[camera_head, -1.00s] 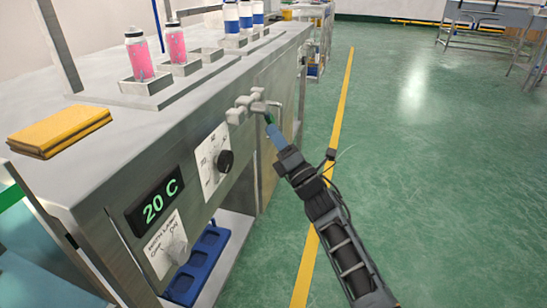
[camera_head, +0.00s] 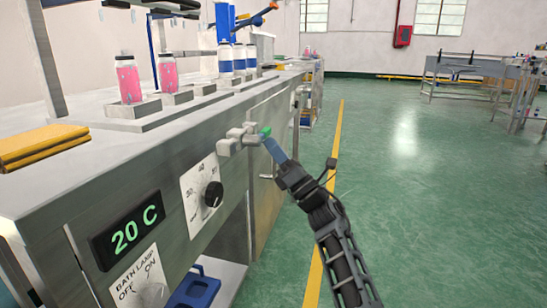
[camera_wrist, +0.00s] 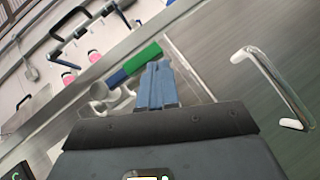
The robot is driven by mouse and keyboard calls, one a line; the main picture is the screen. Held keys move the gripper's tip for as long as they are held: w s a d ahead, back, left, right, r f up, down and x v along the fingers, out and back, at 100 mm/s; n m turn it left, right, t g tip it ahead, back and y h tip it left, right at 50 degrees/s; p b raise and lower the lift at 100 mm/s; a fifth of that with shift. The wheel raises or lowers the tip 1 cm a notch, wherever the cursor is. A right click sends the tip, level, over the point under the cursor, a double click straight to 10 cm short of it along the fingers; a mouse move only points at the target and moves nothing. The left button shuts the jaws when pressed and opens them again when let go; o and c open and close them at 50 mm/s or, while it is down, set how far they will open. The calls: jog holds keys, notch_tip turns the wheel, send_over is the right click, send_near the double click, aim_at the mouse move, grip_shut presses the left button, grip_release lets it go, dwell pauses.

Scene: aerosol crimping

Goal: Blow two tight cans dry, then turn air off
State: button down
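Two pink cans with dark tops, a left one (camera_head: 128,79) and a right one (camera_head: 167,73), stand upright in separate square holders on the bench top. White-and-blue cans (camera_head: 239,58) stand in holders farther back. A grey fitting (camera_head: 236,139) sticks out from the bench front, with a small green part (camera_head: 266,131) at its right end. My gripper (camera_head: 270,145) is at this green part. In the wrist view its blue fingers (camera_wrist: 158,75) are together, close to a green-and-blue bar (camera_wrist: 143,57). I cannot tell whether they touch it. Nothing shows between the fingers.
The front bears a dial (camera_head: 213,194), a 20 C display (camera_head: 127,230) and a bath lamp switch (camera_head: 152,293). A metal handle (camera_wrist: 272,85) is right of my fingers. Green floor at right is clear.

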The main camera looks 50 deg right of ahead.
jog(key=shift+d+r, duration=0.15)
jog(key=shift+r, duration=0.3)
dwell(0.3)
jog(key=shift+f, duration=0.1)
jog(key=s+d+f+b, duration=0.2)
jog(key=s+f, duration=0.4)
jog(key=f, duration=0.5)
jog(key=shift+s+d+f+b, duration=0.15)
jog(key=shift+s+f+b, duration=0.2)
jog(key=shift+b, duration=0.2)
